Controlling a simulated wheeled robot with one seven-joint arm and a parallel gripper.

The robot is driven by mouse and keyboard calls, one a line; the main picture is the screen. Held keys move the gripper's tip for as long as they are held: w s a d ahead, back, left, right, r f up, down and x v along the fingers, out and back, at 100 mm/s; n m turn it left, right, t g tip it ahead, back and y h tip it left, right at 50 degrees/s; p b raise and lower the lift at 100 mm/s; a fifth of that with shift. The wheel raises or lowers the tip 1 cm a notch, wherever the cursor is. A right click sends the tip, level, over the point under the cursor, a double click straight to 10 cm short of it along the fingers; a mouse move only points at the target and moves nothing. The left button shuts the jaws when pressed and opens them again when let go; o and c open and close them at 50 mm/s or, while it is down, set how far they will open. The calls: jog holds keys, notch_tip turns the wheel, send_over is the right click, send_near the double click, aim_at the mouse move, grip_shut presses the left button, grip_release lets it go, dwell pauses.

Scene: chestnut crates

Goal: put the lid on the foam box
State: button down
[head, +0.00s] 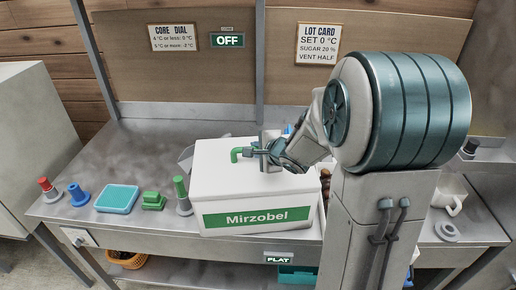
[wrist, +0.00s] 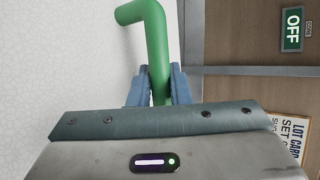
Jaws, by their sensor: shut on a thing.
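The white foam box (head: 258,220) stands on the steel bench with a green "Mirzobel" label on its front. The white lid (head: 222,165) shows as the flat top over the box, with a bent green handle (head: 237,153). I cannot make out a seam, so whether the lid is seated or slightly above the box is unclear. My gripper (head: 262,151) reaches in from the right, shut on the handle. In the wrist view, the blue-grey fingers (wrist: 157,88) pinch the green handle (wrist: 157,45), with the white lid surface (wrist: 70,60) to the left.
Left of the box are a red knob (head: 45,184), a blue knob (head: 77,194), a teal tray (head: 117,199), a green block (head: 153,201) and a green-topped grey cone (head: 182,196). A white mug (head: 451,203) and grey ring (head: 447,231) are at right. The back-left bench is clear.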

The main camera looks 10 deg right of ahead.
jog(key=c, duration=1.3)
grip_release()
jog(key=shift+o, duration=0.2)
jog(key=shift+s, duration=0.1)
jog(key=s+d+r+n+h+p, duration=0.45)
jog(key=s+d+r, duration=0.35)
jog(key=s, duration=0.4)
jog(key=s+a+n+g+b, duration=0.1)
jog(key=s+a+n+g, duration=0.2)
jog(key=s+n, duration=0.3)
jog(key=s+a+n+g+y+b, duration=0.1)
jog(key=s+a+n+g, duration=0.3)
jog(key=s, duration=0.5)
jog(key=a+n, duration=0.2)
jog(key=n, duration=0.1)
jog(key=shift+s+f, duration=0.35)
